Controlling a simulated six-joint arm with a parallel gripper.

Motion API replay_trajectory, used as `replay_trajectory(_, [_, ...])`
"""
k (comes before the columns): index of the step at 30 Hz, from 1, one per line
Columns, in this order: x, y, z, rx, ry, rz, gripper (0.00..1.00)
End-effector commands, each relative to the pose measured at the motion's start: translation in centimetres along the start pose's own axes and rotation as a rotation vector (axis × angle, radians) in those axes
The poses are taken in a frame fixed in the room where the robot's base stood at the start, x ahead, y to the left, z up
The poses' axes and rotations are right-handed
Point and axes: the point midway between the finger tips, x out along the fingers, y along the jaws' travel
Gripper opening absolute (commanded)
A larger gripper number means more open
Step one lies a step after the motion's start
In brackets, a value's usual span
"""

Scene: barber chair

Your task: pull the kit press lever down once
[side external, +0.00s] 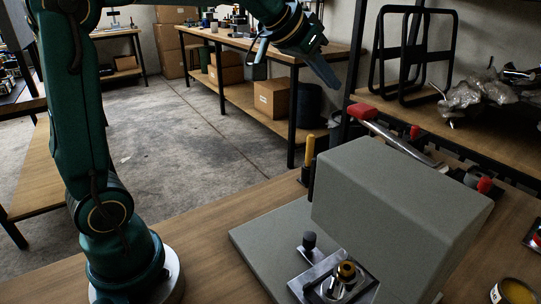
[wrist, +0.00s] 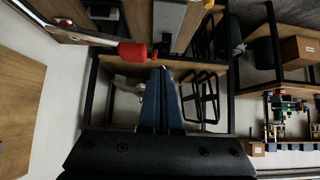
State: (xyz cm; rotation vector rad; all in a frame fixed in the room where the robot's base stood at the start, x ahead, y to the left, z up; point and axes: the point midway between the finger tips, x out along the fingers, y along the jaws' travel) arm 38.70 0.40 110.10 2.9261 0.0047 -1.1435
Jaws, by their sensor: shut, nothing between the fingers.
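The kit press is a grey block (side external: 400,190) on a flat base plate (side external: 265,245) in the side view. Its lever is a metal bar (side external: 402,138) with a red grip (side external: 362,111), sticking out behind the block and tilted up toward the left. The red grip also shows in the wrist view (wrist: 132,52), left of and beyond my fingertips. My gripper (side external: 325,76) is above and slightly left of the grip in the side view, apart from it. In the wrist view my blue-grey fingers (wrist: 161,80) are together and hold nothing.
A yellow-topped post (side external: 309,152) stands beside the press. A tin (side external: 514,291) sits at lower right. Behind are a shelf with black frames (side external: 412,55) and a workbench (side external: 225,34).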

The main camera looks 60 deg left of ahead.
Motion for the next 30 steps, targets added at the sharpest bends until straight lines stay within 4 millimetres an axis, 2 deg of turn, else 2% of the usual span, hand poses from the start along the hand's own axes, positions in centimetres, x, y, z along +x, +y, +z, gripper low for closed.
replay_trajectory(3, [-2.3, -0.5, -0.2, -0.001, 0.007, -0.002, 0.0])
replay_trajectory(9, [-4.2, -0.8, -0.3, -0.002, 0.007, 0.0, 0.0])
replay_trajectory(30, [-4.4, -0.9, -0.2, -0.001, 0.006, 0.001, 0.0])
